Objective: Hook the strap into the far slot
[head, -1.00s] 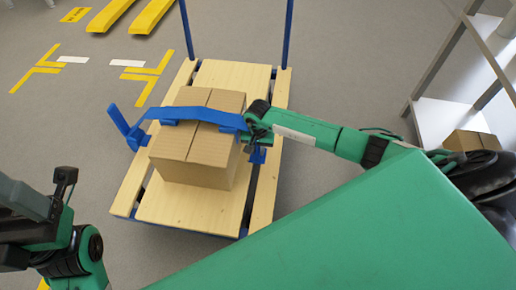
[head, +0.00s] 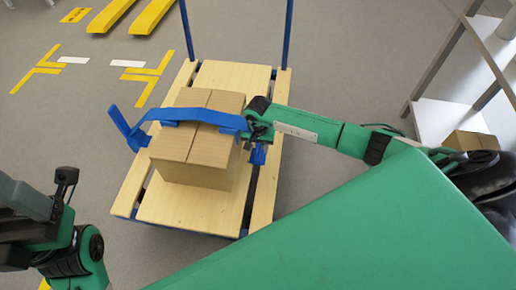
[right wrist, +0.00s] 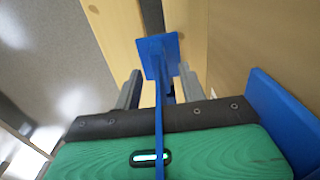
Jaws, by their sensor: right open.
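The blue strap (head: 180,113) lies across the top of a cardboard box (head: 190,155) on the cart. Its left end is by an upright blue lever-like piece (head: 122,125); its right end reaches the box's right edge. My right gripper (head: 258,140) is at that right side, beside the cart's blue fitting. In the right wrist view its open fingers (right wrist: 160,88) stand on either side of a blue tab with a flat plate (right wrist: 160,57). I cannot tell whether they touch it. I cannot make out the slots. My left arm shows at lower left, but its fingertips do not.
The wooden cart deck (head: 185,208) has blue posts (head: 287,35) at its far end. A shelf rack (head: 450,120) with a small box (head: 470,141) stands at right. Yellow pallet forks (head: 150,15) lie at the back.

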